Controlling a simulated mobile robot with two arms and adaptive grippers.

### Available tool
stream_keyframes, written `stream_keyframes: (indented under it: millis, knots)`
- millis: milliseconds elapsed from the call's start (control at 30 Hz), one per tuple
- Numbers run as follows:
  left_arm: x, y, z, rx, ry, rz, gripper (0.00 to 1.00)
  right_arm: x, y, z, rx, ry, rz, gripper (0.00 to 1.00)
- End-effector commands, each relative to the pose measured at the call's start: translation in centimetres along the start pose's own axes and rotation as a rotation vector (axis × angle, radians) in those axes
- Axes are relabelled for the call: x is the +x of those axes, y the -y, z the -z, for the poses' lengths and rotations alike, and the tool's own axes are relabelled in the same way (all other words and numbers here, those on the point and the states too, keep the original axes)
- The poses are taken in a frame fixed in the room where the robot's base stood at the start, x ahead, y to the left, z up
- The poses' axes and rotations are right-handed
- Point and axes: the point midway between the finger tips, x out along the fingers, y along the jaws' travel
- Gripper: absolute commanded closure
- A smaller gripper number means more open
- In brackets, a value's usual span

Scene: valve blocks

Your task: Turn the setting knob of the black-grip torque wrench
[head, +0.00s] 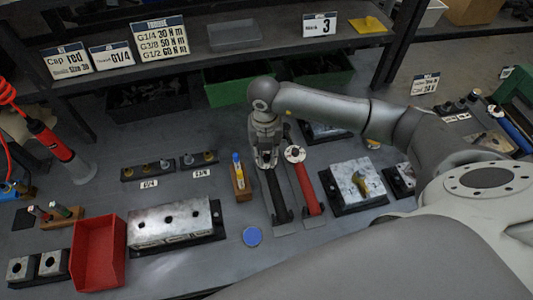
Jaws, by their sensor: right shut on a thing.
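The black-grip torque wrench (276,193) lies lengthwise on the grey bench, in the middle of the head view. My right gripper (266,163) points down over its far end and is shut on it there. The gripper covers that end, so the setting knob and the exact contact are hidden. A red-grip torque wrench (306,187) lies just to the right, with a round pale end (294,154) close beside my gripper. My left gripper is not in view.
A small wooden holder (240,188) stands left of the wrenches. A metal valve block (357,182) is to the right; a long block (170,222) and a red bin (98,252) are to the left. A blue disc (252,236) lies in front. Shelf signs include a torque list (161,40).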

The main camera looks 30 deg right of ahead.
Motion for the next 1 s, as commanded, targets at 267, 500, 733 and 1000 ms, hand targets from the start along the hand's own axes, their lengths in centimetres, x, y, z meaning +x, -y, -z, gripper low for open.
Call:
stream_keyframes:
  millis: [267,500,733,1000]
  knots:
    - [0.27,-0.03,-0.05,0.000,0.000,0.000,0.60,-0.04,-0.03,-0.04,0.129,-0.001,-0.001,1.00]
    - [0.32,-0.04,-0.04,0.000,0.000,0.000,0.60,-0.09,-0.04,-0.07,0.171,-0.001,-0.002,1.00]
    - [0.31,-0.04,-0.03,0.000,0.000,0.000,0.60,-0.11,-0.03,-0.08,0.175,-0.001,-0.002,1.00]
    - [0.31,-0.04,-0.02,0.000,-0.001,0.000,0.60,-0.10,-0.03,-0.07,0.174,-0.002,-0.001,0.68]
